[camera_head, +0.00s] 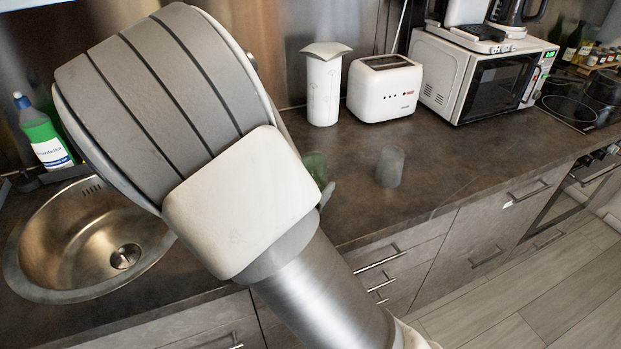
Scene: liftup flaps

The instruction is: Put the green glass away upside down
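A green glass (315,166) shows in part on the counter, just past the right edge of my arm. The rest of it is hidden, so I cannot tell which way up it is. My gripper (327,194) is almost wholly hidden behind my arm. Only a small grey piece, which seems to be part of it, shows beside the green glass. I cannot tell whether it touches or holds the glass. A grey, see-through glass (390,167) stands on the counter to the right, apart from the green one.
A white paper towel holder (323,88), a white toaster (384,86) and a microwave (482,78) line the back. A steel sink (60,235) and a green soap bottle (43,135) are at left. The counter (460,160) right of the grey glass is clear.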

